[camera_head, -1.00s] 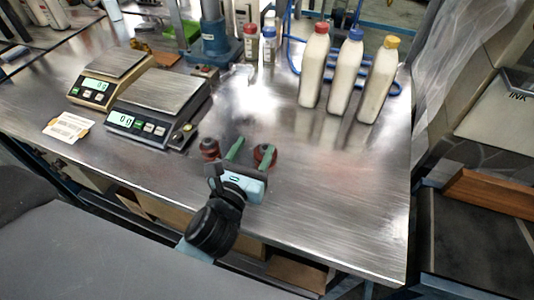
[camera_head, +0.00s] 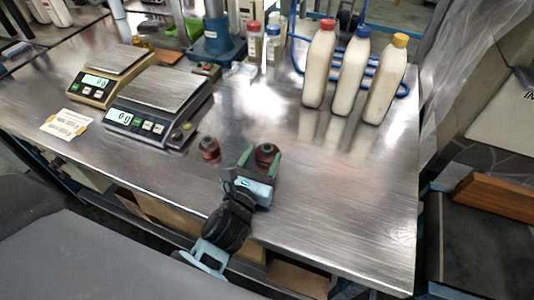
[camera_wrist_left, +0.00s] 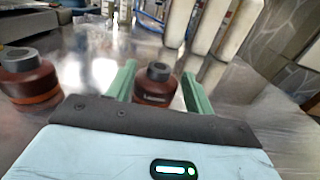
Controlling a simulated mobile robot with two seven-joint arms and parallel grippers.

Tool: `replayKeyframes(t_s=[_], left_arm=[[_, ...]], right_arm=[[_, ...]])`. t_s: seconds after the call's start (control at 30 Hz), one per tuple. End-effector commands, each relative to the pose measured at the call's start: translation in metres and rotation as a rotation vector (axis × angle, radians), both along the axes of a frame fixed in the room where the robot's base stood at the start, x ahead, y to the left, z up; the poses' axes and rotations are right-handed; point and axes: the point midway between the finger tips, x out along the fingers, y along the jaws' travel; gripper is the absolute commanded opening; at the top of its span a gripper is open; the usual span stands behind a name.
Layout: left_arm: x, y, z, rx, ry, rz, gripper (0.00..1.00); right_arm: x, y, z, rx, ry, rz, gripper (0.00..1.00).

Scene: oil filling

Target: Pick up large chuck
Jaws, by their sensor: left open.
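Two dark red-brown chucks with grey tops stand on the metal table in the head view. The right chuck (camera_head: 266,152) looks slightly larger than the left chuck (camera_head: 209,148). My left gripper (camera_head: 261,158) is open, with its green fingers on either side of the right chuck. In the left wrist view, the right chuck (camera_wrist_left: 155,88) stands upright between the fingers, with its lower part hidden by the gripper body. The left chuck (camera_wrist_left: 28,78) stands outside the fingers to the left. I cannot tell whether the fingers touch the right chuck. My right gripper is not in view.
Two scales, a black one (camera_head: 152,132) and a tan one (camera_head: 101,97), stand on the left. Three white bottles with red, blue and yellow caps (camera_head: 350,75) stand at the back right by a blue rack. The table (camera_head: 340,200) is clear to the right of the gripper.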

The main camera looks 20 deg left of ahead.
Motion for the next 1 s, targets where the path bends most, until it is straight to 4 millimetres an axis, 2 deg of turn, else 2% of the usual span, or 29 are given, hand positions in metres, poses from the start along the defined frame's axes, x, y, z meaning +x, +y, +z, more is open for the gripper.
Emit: replayKeyframes(t_s=[0.1,0.2,0.53,0.93,1.0], left_arm=[[0.019,0.0,0.002,0.0,-0.003,0.001,0.53],[0.03,0.0,0.001,0.0,-0.002,0.0,0.53],[0.035,-0.001,0.0,0.0,0.0,0.0,0.53],[0.035,-0.001,0.0,0.0,0.0,0.0,0.0],[0.035,-0.001,0.001,0.0,-0.002,0.0,0.0]], right_arm=[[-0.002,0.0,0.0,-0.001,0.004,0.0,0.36],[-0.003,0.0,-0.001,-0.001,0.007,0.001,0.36],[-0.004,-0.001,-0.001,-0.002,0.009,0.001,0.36],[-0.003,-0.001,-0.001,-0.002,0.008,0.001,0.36],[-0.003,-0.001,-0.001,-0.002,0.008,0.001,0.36]])
